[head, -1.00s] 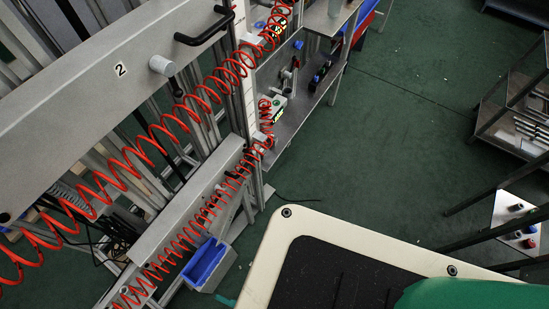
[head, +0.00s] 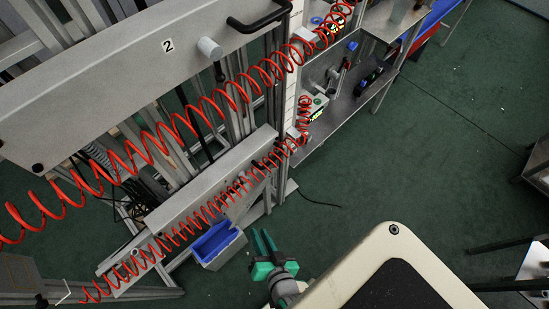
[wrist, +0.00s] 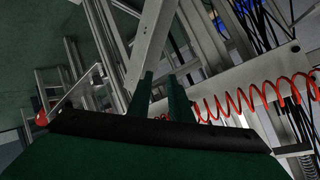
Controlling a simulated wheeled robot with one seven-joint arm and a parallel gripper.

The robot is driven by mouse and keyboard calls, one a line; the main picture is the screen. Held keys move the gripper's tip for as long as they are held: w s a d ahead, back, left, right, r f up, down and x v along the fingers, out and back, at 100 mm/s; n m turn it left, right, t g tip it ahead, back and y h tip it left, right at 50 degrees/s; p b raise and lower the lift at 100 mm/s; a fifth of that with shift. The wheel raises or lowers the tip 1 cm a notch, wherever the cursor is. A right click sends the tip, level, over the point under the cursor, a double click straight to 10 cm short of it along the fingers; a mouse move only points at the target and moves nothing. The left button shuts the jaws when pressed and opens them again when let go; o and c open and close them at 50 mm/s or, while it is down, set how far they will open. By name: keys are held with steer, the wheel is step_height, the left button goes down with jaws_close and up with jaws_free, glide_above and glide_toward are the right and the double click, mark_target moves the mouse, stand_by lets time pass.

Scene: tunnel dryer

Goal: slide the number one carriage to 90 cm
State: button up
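The upper carriage (head: 110,75) is a long grey panel marked 2, with a black bar handle (head: 262,18) and a round grey knob (head: 209,48). Below it is a shorter grey beam (head: 190,195); I see no number on it and cannot tell whether it is the number one carriage. No 90 cm mark is readable. My gripper (head: 265,242) is low, to the right of the blue bin, apart from the beam. In the wrist view, its green fingers (wrist: 162,98) are spread with nothing visible between them. A grey beam (wrist: 232,83) shows beyond.
Red coiled hoses (head: 215,210) run along both panels. A blue bin (head: 218,245) sits below the lower beam. A metal shelf unit (head: 345,105) stands at the upper right. A black cable (head: 320,203) lies on the green floor (head: 420,150), which is open at the right.

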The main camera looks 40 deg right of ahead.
steer(key=w+d+f+m, duration=0.2)
steer(key=w+d+m, duration=0.1)
steer(key=w+d, duration=0.15)
steer(key=m+t+y, duration=0.4)
steer(key=y, duration=0.1)
glide_toward(274, 160)
steer(key=x, duration=1)
steer(key=shift+w+f, duration=0.2)
steer(key=shift+w, duration=0.1)
jaws_close()
